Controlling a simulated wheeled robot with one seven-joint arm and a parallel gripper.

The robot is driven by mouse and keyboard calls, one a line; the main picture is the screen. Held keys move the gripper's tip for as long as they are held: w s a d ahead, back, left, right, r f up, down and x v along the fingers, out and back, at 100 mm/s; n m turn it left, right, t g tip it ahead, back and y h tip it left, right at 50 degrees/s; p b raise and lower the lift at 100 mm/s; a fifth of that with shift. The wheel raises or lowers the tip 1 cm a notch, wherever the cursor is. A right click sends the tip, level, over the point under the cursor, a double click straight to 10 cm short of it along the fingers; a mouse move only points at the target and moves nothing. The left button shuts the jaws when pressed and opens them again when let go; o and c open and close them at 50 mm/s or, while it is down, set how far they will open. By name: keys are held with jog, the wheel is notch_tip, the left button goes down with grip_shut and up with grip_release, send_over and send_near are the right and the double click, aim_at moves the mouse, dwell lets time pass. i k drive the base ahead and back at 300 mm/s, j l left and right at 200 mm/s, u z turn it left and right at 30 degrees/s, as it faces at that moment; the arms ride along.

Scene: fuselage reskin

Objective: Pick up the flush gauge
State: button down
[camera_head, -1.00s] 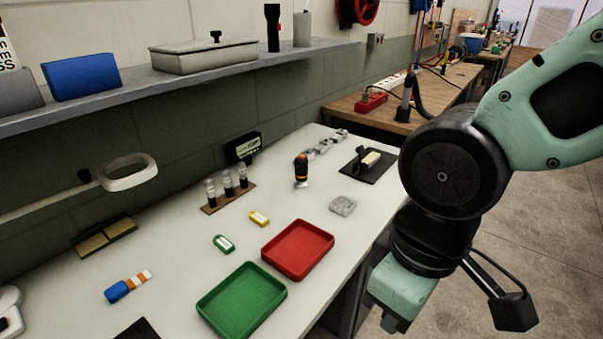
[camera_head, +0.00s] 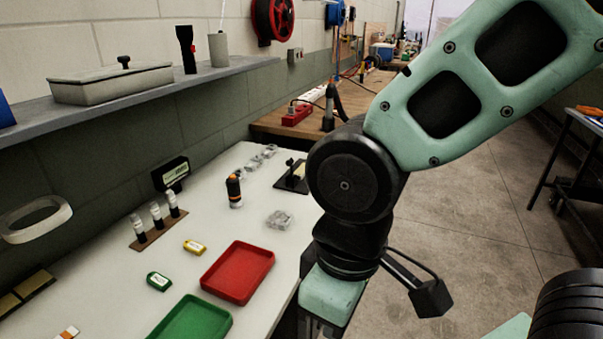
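I cannot tell for certain which item is the flush gauge. A small black device with a pale display (camera_head: 171,174) stands at the back of the white bench against the wall. A dark holder with a pale block (camera_head: 293,175) sits on a black mat near the bench's far right end. My arm hangs down at the bench's right edge, right of both items and apart from them. Its lower end runs to the bottom of the picture, and my gripper's fingers are not visible.
On the white bench (camera_head: 120,262) are a red tray (camera_head: 237,272), a green tray (camera_head: 192,320), three vials on a brown strip (camera_head: 157,223), an orange-black tool (camera_head: 234,190), yellow (camera_head: 194,247) and green (camera_head: 158,282) tags. A shelf (camera_head: 120,100) overhangs the back.

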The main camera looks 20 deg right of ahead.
aim_at(232, 186)
jog(key=i+l+u, duration=0.1)
jog(key=i+u, duration=0.3)
jog(key=i+l+u, duration=0.2)
jog(key=u, duration=0.2)
jog(key=i+l+u, duration=0.3)
jog(key=u, duration=0.15)
